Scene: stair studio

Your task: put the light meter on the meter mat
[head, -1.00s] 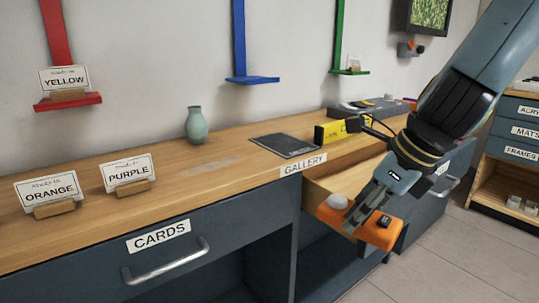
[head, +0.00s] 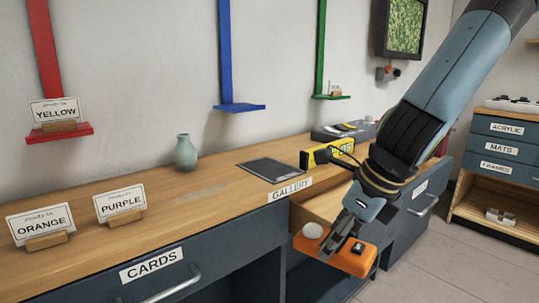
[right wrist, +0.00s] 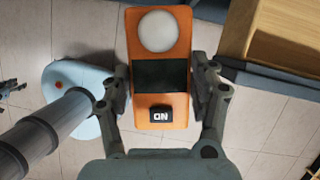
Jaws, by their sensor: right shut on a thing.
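The light meter is an orange block with a white dome, a dark screen and a black ON button. In the head view the light meter (head: 347,260) is in my right gripper (head: 338,243), in front of the open drawer. In the right wrist view the light meter (right wrist: 160,110) sits between the two fingers of the right gripper (right wrist: 160,82), which touch its sides. A dark flat mat (head: 270,170), probably the meter mat, lies on the counter behind the GALLERY label, bare on top. My left gripper is not in view.
An open drawer (head: 325,203) juts out below the counter (head: 150,210). A yellow box (head: 330,152) stands right of the mat. A green vase (head: 186,153) and the ORANGE (head: 42,226) and PURPLE (head: 120,205) cards stand to the left.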

